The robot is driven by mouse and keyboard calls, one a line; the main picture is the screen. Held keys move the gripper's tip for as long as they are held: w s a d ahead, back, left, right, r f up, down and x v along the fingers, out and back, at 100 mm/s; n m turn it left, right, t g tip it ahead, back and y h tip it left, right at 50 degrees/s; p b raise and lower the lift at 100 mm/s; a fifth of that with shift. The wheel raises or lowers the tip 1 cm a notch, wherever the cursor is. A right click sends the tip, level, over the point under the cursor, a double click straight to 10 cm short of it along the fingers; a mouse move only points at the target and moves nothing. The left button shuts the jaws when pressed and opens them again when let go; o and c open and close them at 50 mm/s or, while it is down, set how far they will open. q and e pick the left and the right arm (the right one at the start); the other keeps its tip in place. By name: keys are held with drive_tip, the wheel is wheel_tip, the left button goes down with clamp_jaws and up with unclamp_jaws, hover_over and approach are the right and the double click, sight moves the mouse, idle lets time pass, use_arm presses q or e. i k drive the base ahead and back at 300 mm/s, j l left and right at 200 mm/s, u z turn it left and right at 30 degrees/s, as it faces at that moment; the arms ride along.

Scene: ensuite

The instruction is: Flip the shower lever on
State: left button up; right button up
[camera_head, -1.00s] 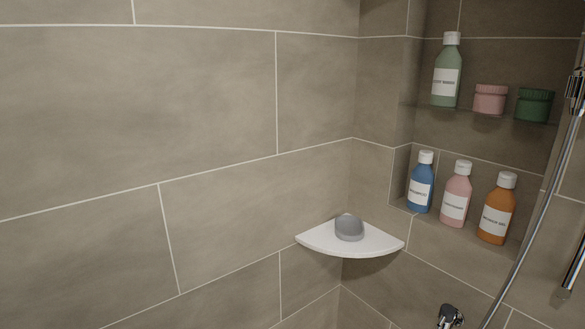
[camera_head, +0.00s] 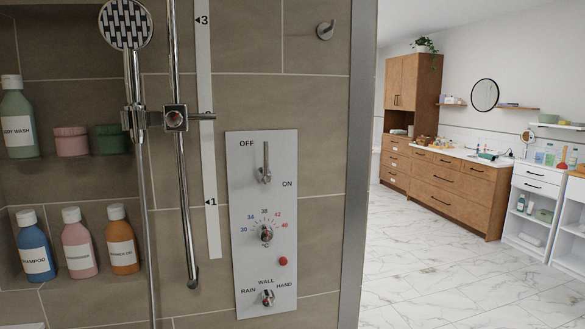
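The shower control panel (camera_head: 240,200) is a pale upright plate on the tiled wall, in the middle of the head view. The shower lever (camera_head: 266,164) is a metal handle near its top and points straight up. "OFF" is printed at its upper left and "ON" at its lower right. Below it are a temperature dial (camera_head: 266,233) and a selector knob (camera_head: 267,298) marked RAIN, WALL and HAND. Neither of my grippers shows in the view.
A hand shower (camera_head: 125,24) and a vertical rail (camera_head: 184,210) with a holder are left of the panel. Niche shelves hold several bottles, among them an orange bottle (camera_head: 122,240). A grey wall edge (camera_head: 355,165) is at the right; beyond it, marble floor lies open before a wooden cabinet (camera_head: 452,190).

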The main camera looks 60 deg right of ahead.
sight(263, 174)
drive_tip(key=z, duration=1.7)
